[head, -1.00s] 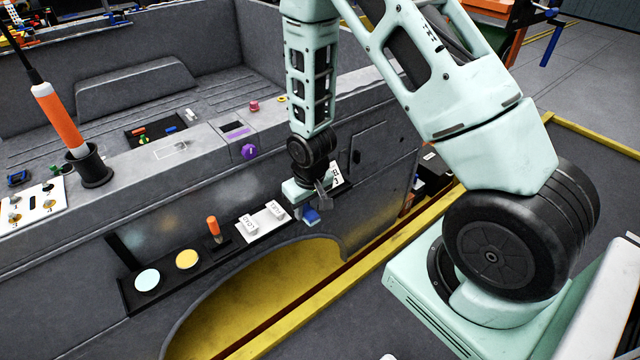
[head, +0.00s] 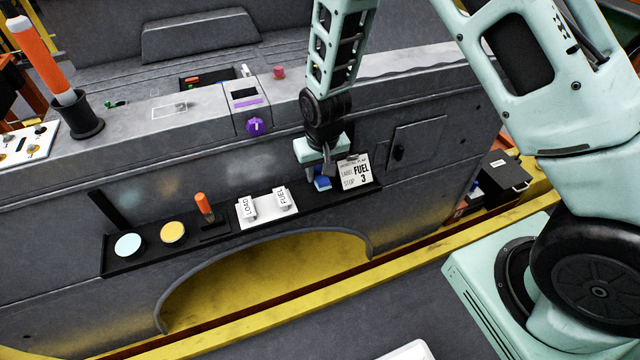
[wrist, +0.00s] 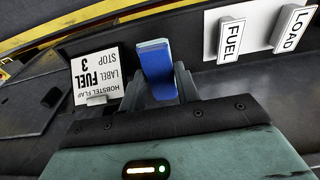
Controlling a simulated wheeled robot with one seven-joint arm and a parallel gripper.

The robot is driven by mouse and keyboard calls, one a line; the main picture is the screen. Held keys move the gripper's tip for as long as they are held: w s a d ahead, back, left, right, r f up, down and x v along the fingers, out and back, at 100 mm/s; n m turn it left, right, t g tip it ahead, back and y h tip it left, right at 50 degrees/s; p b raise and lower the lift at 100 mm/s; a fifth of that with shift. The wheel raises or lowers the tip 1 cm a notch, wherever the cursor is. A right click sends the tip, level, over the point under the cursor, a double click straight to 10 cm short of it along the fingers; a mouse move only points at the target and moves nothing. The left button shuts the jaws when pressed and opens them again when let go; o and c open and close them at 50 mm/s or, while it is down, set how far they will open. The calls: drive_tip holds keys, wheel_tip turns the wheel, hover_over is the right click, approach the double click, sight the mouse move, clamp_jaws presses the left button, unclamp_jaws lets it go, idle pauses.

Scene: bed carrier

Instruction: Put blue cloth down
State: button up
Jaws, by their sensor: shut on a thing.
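The blue cloth (head: 322,184) looks like a small folded blue pad. It shows upright between my fingers in the wrist view (wrist: 156,58). My gripper (head: 326,176) is shut on it, over the right part of the black shelf (head: 228,223) on the side of the grey carrier. The gripper (wrist: 160,85) points toward the shelf, just beside the white "FUEL STOP 3" card (head: 355,173). Whether the cloth's lower edge touches the shelf cannot be told.
Along the shelf stand a pale blue disc (head: 128,245), a yellow disc (head: 172,232), an orange-handled tool (head: 203,204) and a white holder with LOAD (head: 248,208) and FUEL (head: 284,199) tags.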

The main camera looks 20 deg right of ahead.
sight(320, 193)
drive_tip(key=shift+f+p, duration=0.3)
drive_tip(key=shift+f, duration=2.1)
drive_tip(key=shift+f, duration=0.1)
drive_tip(key=o, duration=1)
drive_tip(key=r, duration=0.4)
drive_tip(key=s+r+b, duration=0.1)
drive_tip(key=r, duration=0.7)
drive_tip(key=shift+s+b, duration=0.3)
drive_tip(key=shift+b, duration=0.1)
drive_tip(key=s+a+r+n, duration=0.2)
drive_tip(key=s+r, duration=0.2)
drive_tip(key=s, duration=0.4)
drive_tip(key=s+a+r+n+g, duration=0.1)
drive_tip(key=s+a+r+n, duration=0.1)
drive_tip(key=s+r, duration=0.3)
drive_tip(key=s+a+r+n, duration=0.2)
drive_tip(key=s+r, duration=0.3)
drive_tip(key=s, duration=0.7)
drive_tip(key=shift+n+g+y, duration=0.3)
drive_tip(key=shift+n, duration=0.6)
